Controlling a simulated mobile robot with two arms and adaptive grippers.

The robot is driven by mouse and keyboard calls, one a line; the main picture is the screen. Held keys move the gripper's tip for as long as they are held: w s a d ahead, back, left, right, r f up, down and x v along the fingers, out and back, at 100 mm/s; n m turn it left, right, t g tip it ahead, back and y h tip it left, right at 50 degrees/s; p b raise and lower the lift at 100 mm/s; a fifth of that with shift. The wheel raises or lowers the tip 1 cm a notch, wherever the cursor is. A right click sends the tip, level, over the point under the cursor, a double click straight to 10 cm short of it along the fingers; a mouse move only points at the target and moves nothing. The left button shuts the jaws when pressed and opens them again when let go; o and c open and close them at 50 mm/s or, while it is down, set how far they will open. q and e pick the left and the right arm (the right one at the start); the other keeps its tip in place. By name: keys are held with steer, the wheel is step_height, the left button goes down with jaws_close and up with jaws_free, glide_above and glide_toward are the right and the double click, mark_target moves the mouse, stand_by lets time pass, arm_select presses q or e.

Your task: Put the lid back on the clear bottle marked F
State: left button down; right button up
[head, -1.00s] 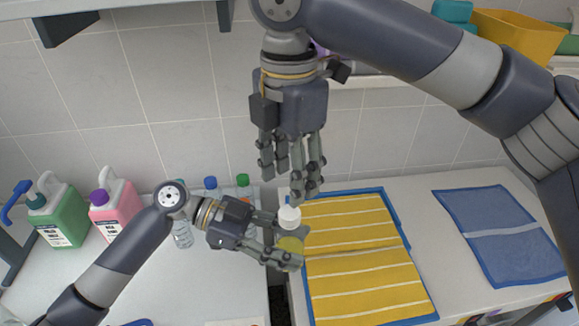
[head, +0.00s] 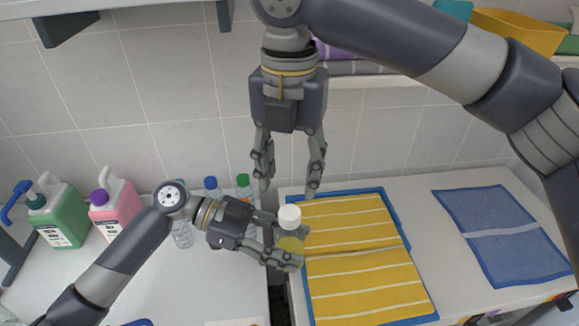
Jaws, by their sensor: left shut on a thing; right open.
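My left gripper (head: 298,247) is shut on a small bottle (head: 290,244) that shows yellowish between the fingers. Its fingers cover most of the bottle, and no letter F can be read. A white lid (head: 289,216) sits at the top of the held bottle, looking upright and in line with it; whether it is seated fully cannot be told. My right gripper (head: 288,187) is open and empty, pointing down just above the white lid, its fingers spread to either side and clear of it.
A yellow striped towel (head: 365,275) on a blue one lies right of the bottle, and a blue towel (head: 503,240) farther right. Bottles with blue (head: 211,183) and green (head: 243,181) caps stand behind my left gripper. Green (head: 60,220) and pink (head: 113,208) jugs stand left.

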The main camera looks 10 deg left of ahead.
mark_target(289, 212)
step_height(289, 212, down, 8)
steer(key=shift+r, duration=0.1)
stand_by(0.4)
jaws_close()
